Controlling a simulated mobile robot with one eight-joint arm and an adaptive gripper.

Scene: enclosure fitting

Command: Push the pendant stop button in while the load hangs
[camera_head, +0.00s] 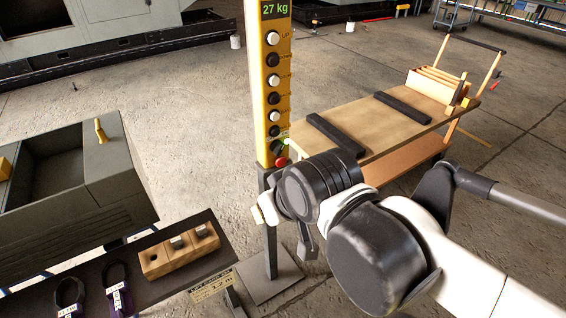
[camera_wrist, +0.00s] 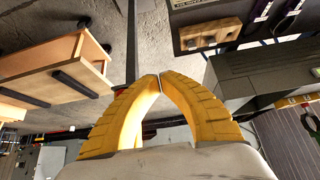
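The yellow pendant (camera_head: 270,85) stands upright on a post, with a column of black and white buttons and a green display reading 27 kg. The red stop button (camera_head: 281,162) is at its lower end, just above my wrist; I cannot tell how far in it sits. A small green light shows beside it. My gripper (camera_wrist: 158,76) has its yellow fingertips together with nothing between them in the wrist view. In the head view my wrist hides the fingers, so their distance from the button is unclear. No hanging load can be made out.
A wooden cart (camera_head: 385,125) with black strips stands behind, right of the pendant. A grey open enclosure (camera_head: 110,165) is at left. In front, a dark table holds a wooden block (camera_head: 165,258) and black loops with tags (camera_head: 115,285).

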